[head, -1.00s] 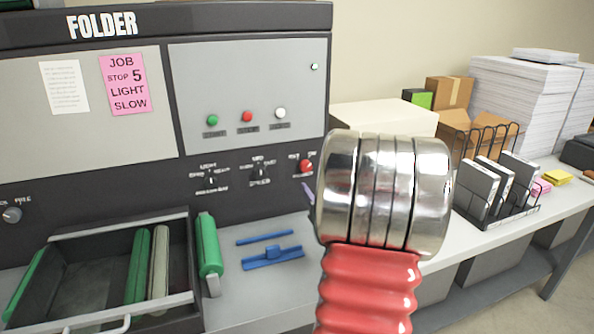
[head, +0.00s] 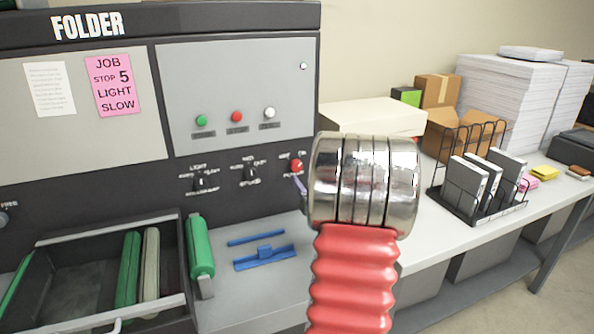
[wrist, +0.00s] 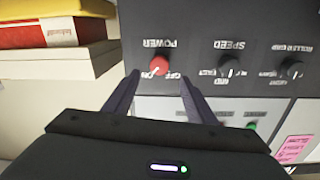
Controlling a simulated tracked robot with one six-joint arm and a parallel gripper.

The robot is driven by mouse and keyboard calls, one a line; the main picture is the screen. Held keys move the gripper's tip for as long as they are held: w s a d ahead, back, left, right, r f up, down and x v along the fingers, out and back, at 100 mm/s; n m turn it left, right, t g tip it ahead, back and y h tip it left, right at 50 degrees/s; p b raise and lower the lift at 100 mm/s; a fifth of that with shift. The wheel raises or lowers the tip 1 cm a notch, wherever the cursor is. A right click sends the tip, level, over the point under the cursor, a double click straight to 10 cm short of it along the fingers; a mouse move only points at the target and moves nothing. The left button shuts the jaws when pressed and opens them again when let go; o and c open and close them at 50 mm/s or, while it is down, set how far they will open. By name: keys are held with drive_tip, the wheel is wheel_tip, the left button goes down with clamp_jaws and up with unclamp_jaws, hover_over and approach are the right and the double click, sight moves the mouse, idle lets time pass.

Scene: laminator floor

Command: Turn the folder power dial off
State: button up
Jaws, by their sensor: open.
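The folder's power dial is a red knob (head: 297,166) at the right end of the dark control strip in the head view. In the wrist view, which is upside down, the red power dial (wrist: 160,63) lies just beyond the fingertips, its pale mark seemingly toward ON. My gripper (wrist: 159,76) is open and empty, with one finger on either side of the dial's line. It looks short of the dial, though the exact gap is unclear. In the head view my arm hides most of the gripper; only a purple finger tip shows just below the dial.
The speed dial (wrist: 227,65) and another black dial (wrist: 290,68) sit beside it. Green, red and white buttons (head: 236,117) are above. A drawer-like tray (head: 110,235) with rollers and blue parts (head: 265,258) lie below. A rack of binders (head: 480,185) stands right.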

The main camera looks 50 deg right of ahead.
sight(297, 167)
drive_tip(key=x, duration=0.8)
drive_tip(key=shift+w+d, duration=0.15)
drive_tip(key=shift+w, duration=0.2)
drive_tip(key=shift+c, duration=0.2)
